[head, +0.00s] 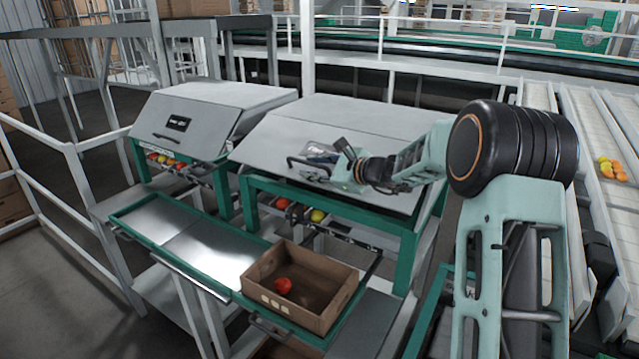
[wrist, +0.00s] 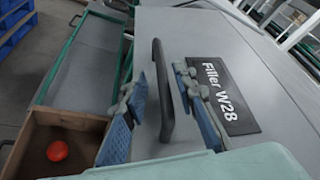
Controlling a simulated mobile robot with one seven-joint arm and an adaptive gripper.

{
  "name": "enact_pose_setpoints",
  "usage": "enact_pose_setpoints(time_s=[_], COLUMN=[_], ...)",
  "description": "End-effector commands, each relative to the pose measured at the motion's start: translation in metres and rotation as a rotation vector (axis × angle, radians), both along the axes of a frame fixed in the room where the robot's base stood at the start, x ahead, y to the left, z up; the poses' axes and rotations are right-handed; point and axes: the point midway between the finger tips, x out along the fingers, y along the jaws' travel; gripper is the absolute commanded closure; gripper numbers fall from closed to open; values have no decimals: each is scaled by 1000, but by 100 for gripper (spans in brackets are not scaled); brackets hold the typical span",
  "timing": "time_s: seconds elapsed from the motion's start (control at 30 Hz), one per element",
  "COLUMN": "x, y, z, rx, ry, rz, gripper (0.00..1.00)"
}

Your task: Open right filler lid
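The right filler lid (head: 375,125) is a grey sloping panel in the head view, and it looks shut. In the wrist view the lid (wrist: 210,40) carries a black label reading "Filler W28" (wrist: 222,95) and a black bar handle (wrist: 163,90). My gripper (wrist: 162,98) is open, with its blue-padded fingers on either side of the handle and visible gaps to it. In the head view my gripper (head: 318,164) is at the lid's lower left part, partly covering the label and handle.
A left filler with a shut grey lid (head: 205,110) stands beside it. A cardboard box (head: 335,312) with one red tomato (head: 283,286) sits on the green-edged tray (head: 160,212) below. Tomatoes show under both lids. A conveyor (head: 575,130) runs at the right.

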Motion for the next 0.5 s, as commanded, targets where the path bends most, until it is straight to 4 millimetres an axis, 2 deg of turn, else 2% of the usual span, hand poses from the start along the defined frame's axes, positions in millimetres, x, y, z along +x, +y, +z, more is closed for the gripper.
enact_pose_setpoints(time_s=[0.03, 0.1, 0.5], x=[2, 5, 8], y=[2, 4, 6], z=[-10, -13, -16], rx=[0, -3, -10], ry=[1, -5, -13], rz=[1, 2, 0], gripper=[74, 74, 74])
